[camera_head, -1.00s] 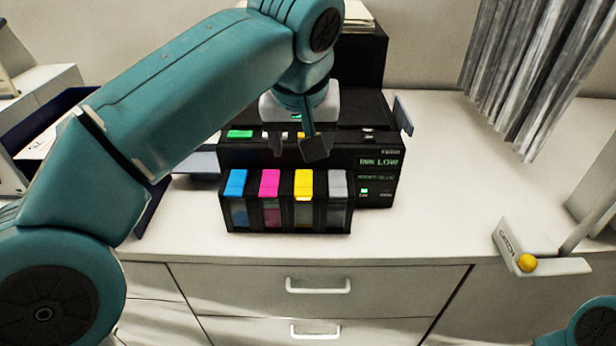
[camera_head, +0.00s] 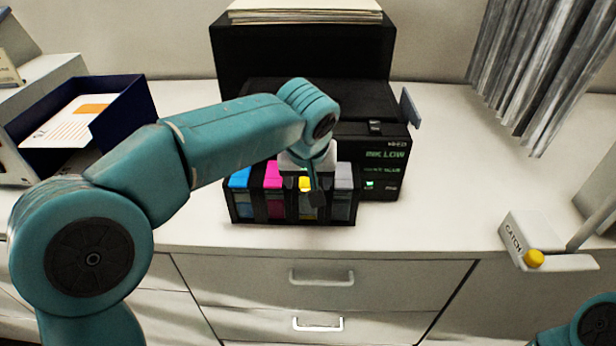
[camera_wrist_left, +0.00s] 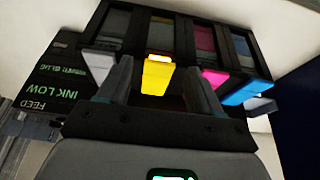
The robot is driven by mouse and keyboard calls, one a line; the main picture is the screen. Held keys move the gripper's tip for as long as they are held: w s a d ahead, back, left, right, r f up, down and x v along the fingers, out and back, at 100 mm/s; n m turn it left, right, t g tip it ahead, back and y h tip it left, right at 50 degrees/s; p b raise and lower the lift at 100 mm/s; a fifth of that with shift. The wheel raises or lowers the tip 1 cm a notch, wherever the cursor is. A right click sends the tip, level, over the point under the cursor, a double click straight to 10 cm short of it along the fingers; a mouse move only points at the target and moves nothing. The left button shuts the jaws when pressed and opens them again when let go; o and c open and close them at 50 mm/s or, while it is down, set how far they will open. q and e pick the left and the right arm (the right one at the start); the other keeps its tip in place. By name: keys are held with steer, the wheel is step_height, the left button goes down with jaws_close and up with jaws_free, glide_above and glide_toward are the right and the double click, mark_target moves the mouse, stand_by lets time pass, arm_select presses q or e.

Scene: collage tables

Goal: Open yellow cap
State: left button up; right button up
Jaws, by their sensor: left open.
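The yellow cap (camera_head: 305,183) tops one tank of the black ink tank block (camera_head: 290,221) at the front of the printer. It looks closed in the head view. In the left wrist view the yellow cap (camera_wrist_left: 157,76) shows between the fingers of my left gripper (camera_wrist_left: 158,82). My left gripper (camera_head: 312,198) is open, right at the yellow cap, and partly hides it in the head view. I cannot tell whether the fingers touch it. Blue (camera_head: 240,178), magenta (camera_head: 272,176) and grey (camera_head: 343,176) caps sit on the neighbouring tanks. My right gripper is not seen.
The black printer (camera_head: 375,150) stands behind the tanks, its screen reading INK LOW. A dark blue tray (camera_head: 130,105) with papers is at left. A small white CATCH holder (camera_head: 515,240) with a yellow ball (camera_head: 534,259) is at right. The counter between is clear.

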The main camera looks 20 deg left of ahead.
arm_select(q)
steer(key=shift+w+f, duration=0.25)
steer(key=shift+s+a+r, duration=0.1)
steer(key=shift+s, duration=0.2)
steer(key=shift+c, duration=0.3)
steer(key=shift+w, duration=0.15)
jaws_close()
steer(key=shift+r, duration=0.1)
